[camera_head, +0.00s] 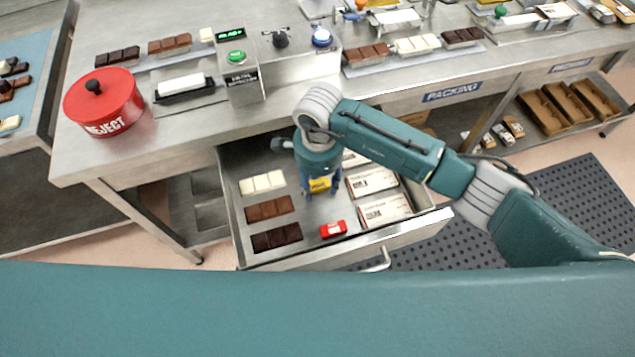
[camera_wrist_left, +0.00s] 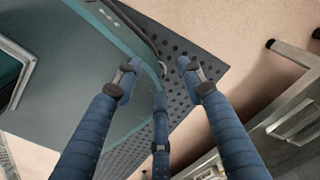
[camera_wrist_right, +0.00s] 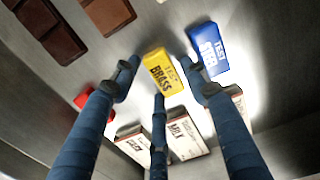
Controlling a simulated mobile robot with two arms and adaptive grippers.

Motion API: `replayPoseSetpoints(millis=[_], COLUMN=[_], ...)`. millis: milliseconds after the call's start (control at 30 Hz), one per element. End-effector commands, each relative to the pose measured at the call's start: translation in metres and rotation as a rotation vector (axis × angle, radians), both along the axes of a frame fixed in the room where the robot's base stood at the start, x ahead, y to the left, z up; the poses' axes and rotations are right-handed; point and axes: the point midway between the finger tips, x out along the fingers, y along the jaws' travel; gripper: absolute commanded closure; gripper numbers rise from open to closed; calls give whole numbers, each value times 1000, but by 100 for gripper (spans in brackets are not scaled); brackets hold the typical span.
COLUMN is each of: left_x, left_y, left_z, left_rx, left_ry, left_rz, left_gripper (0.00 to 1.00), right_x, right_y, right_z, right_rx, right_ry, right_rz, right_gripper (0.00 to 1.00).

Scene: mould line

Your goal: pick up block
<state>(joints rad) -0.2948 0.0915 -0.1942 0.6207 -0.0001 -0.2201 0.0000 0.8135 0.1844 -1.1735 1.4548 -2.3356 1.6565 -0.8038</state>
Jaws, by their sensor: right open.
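A yellow block marked TEST BRASS (camera_wrist_right: 163,70) lies in the open drawer (camera_head: 290,259), and it also shows in the head view (camera_head: 319,184). My right gripper (camera_wrist_right: 160,86) is open above it, pointing down; the block shows between its spread fingers. A blue block marked TEST STEEL (camera_wrist_right: 208,48) lies to the right in the right wrist view. A red block (camera_head: 333,229) lies near the drawer's front, partly hidden by a finger in the right wrist view. My left gripper (camera_wrist_left: 160,88) is open and empty over the floor; the head view does not show it.
White, brown and dark chocolate bars (camera_head: 269,208) lie on the drawer's left side. Printed cartons (camera_head: 384,210) lie on its right. The drawer walls stand close around. A red REJECT pot (camera_head: 103,104) and a control box (camera_head: 240,70) stand on the bench.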

Motion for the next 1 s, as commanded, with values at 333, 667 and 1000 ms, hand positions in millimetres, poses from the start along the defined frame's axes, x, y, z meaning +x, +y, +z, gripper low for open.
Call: replayPoseSetpoints(millis=[333, 667, 1000], left_x=[-4, -5, -5], left_y=[-20, -13, -11], left_z=[-1, -2, -12], left_rx=[-22, -15, -12], left_ry=[4, 5, 6], left_rz=[-3, -4, -1], left_gripper=[60, 60, 60], right_x=[0, 1, 3], right_y=[0, 0, 1], right_z=[0, 4, 57], right_rx=[0, 1, 2], right_ry=[0, -2, -9], right_rz=[0, 1, 3], right_gripper=[88, 88, 88])
